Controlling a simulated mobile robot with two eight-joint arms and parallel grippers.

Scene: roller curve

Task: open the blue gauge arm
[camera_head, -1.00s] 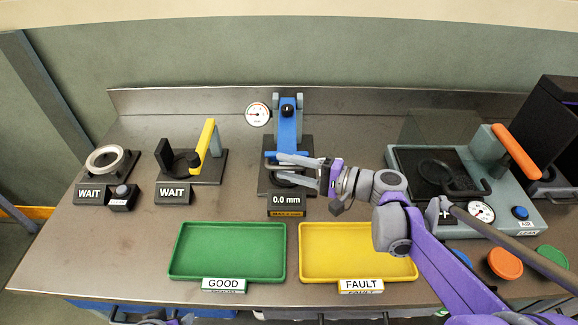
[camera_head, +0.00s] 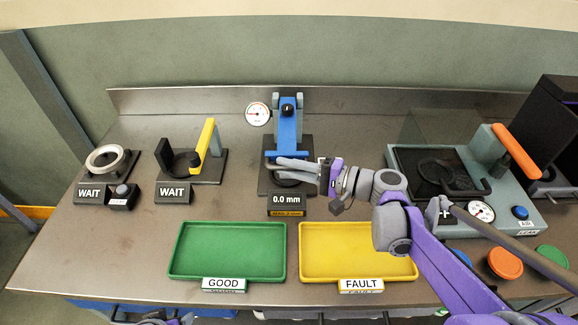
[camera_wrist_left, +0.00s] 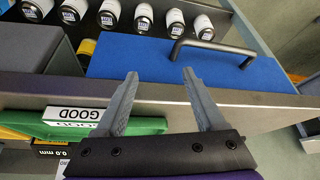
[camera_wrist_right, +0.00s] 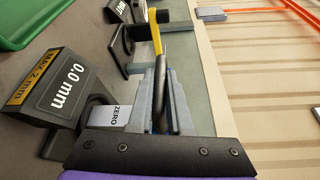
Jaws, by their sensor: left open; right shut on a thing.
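The gauge stands at the back middle of the bench, with its upright blue arm (camera_head: 288,128), a round white dial (camera_head: 258,114) and a 0.0 mm display (camera_head: 286,200). My right gripper (camera_head: 278,169) reaches in from the right at the front of the blue arm. Its fingers are nearly together, closed on a part of the arm; the exact contact is hard to see. In the right wrist view the fingers (camera_wrist_right: 162,65) have a dark bar between them. My left gripper (camera_wrist_left: 160,74) is open and empty, near the front edge of the bench.
A green GOOD tray (camera_head: 175,262) and a yellow FAULT tray (camera_head: 410,265) lie in front of the gauge. Two WAIT stations (camera_head: 174,192) stand left. A grey-green device with an orange handle (camera_head: 515,150) stands right, behind my right arm.

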